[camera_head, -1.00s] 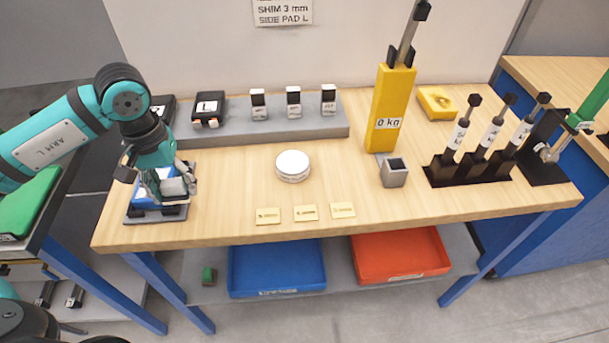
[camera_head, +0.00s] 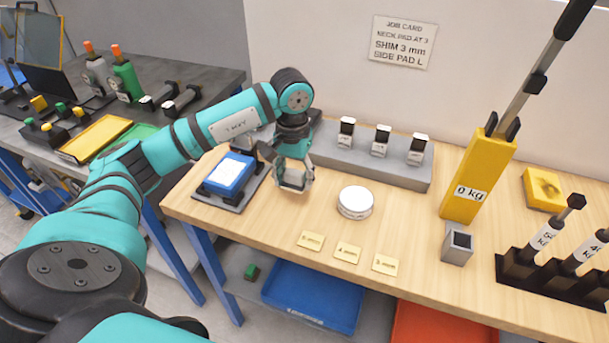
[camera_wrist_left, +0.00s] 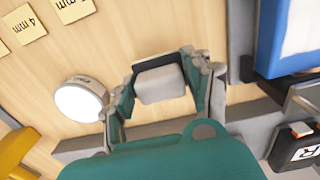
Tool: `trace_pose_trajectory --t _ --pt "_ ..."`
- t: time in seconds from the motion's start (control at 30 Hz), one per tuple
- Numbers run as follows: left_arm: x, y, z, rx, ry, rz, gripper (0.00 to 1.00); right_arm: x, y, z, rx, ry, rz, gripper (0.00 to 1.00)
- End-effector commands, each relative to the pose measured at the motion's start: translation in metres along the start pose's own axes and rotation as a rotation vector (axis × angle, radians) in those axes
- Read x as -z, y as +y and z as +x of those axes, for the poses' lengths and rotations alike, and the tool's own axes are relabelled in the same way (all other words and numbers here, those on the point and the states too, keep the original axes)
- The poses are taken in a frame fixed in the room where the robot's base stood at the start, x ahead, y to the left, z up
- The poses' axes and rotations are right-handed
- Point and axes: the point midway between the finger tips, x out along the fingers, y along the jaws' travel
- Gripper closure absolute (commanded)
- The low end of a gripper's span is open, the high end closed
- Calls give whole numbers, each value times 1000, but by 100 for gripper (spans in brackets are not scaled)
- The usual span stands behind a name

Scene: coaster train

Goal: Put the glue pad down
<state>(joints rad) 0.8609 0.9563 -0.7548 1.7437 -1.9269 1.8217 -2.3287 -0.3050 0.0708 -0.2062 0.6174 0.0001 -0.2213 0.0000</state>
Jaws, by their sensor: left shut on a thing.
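My left gripper (camera_head: 292,184) is shut on a pale grey pad (camera_head: 291,179), low over the bench between the blue block and the white round disc; I cannot tell whether it touches the wood. In the left wrist view the pad (camera_wrist_left: 162,84), with a dark backing along one edge, sits between the two fingers of the gripper (camera_wrist_left: 163,80). The blue block (camera_head: 232,173) with a white top rests on a grey base plate (camera_head: 235,205), left of the gripper. My right gripper is not in view.
The white round disc (camera_head: 356,201) lies right of the gripper. Shim cards (camera_head: 347,254) lie along the front edge. A grey rack (camera_head: 395,163) with several small black-and-white pads stands behind. A yellow press (camera_head: 478,180) and a grey cup (camera_head: 457,247) stand to the right.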

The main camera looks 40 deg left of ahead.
Motion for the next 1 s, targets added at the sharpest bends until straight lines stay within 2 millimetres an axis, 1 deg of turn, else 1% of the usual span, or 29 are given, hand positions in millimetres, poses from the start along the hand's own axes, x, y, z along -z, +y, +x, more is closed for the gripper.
trace_pose_trajectory --t 0.03,0.1,0.2,0.27,0.4,0.5,0.6,0.77,0.93,0.97,1.0 --pt "10 5 -2 -3 -1 -1 74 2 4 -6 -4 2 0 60" --pt "19 8 0 -2 -1 0 74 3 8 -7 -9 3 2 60" --pt "26 10 2 0 -1 0 74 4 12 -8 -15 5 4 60" --pt "27 10 6 0 -3 1 74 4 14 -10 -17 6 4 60" --pt "26 10 24 2 -6 0 74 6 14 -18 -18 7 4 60" --pt "27 10 35 1 -4 1 74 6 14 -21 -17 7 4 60" --pt "27 9 38 1 0 1 74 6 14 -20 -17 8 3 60" --pt "28 9 38 1 0 1 74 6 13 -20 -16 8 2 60" --pt "28 9 43 1 0 0 74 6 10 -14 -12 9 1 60" --pt "27 9 42 1 0 0 45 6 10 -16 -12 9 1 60" --pt "27 9 41 1 0 0 40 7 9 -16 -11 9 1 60"
